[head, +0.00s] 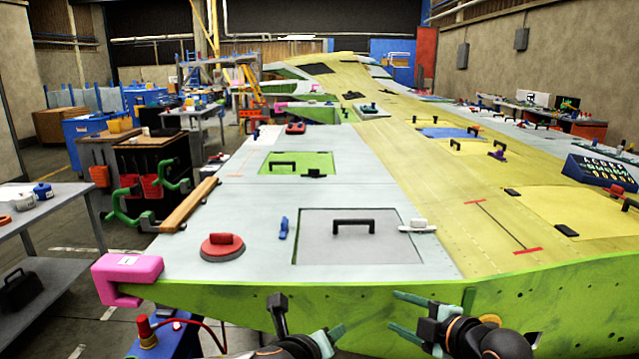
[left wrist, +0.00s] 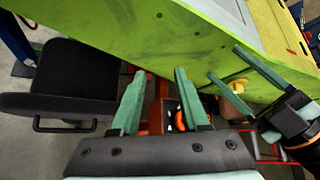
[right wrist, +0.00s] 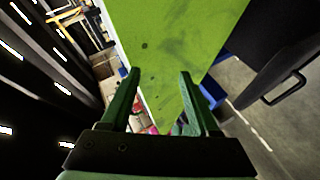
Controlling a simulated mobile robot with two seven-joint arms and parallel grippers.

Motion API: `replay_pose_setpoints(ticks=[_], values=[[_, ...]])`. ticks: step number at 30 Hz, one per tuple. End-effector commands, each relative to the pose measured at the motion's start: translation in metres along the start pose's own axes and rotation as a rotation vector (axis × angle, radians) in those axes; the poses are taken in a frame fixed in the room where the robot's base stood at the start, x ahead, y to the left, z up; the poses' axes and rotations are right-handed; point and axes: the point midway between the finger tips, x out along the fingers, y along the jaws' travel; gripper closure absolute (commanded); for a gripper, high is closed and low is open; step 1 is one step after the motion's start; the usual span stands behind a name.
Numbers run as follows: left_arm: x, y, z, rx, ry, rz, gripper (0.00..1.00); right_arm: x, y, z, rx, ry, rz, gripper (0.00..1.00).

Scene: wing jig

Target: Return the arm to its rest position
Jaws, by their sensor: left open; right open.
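My right gripper (head: 398,312) is in front of the wing's green front edge (head: 440,288) in the head view. Its two fingers are spread, point left and hold nothing. My left gripper (head: 332,335) is lower and to the left, partly cut off by the bottom of the picture. In the left wrist view its fingers (left wrist: 158,85) are apart and empty, below the green edge. The right gripper's fingers also show at the right of that view. In the right wrist view the fingers (right wrist: 160,78) are apart, with the green panel beyond them.
On the wing lie a grey panel with a black handle (head: 354,227), a red suction cup (head: 222,246) and a blue clamp (head: 283,228). A pink corner block (head: 127,278) caps the left corner. A grey bench (head: 50,228) stands at left. Both grippers are close together near the edge.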

Motion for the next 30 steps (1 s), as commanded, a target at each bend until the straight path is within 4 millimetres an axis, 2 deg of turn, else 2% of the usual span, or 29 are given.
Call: replay_pose_setpoints(ticks=[1,6,11,17,23,26,30], values=[[0.002,-0.002,-0.023,-0.102,0.053,-0.028,0.55,0.002,-0.021,0.004,0.062,-0.011,-0.012,0.38],[0.001,-0.012,-0.073,-0.464,0.186,-0.105,0.55,0.003,-0.078,0.017,0.262,-0.057,-0.028,0.38],[-0.001,-0.009,-0.105,-0.819,0.276,-0.135,0.55,-0.002,-0.132,0.026,0.444,-0.104,-0.039,0.38],[-0.003,0.019,-0.132,-1.271,0.328,-0.124,0.55,-0.018,-0.199,0.033,0.665,-0.171,-0.045,0.38],[-0.006,0.077,-0.156,-1.712,0.296,-0.069,0.55,-0.042,-0.263,0.036,0.875,-0.241,-0.043,0.38],[-0.012,0.117,-0.172,-1.918,0.243,-0.027,0.55,-0.057,-0.294,0.036,0.976,-0.279,-0.040,0.38],[-0.030,0.183,-0.199,-2.183,0.124,0.037,0.55,-0.081,-0.334,0.034,1.113,-0.333,-0.031,0.38]])
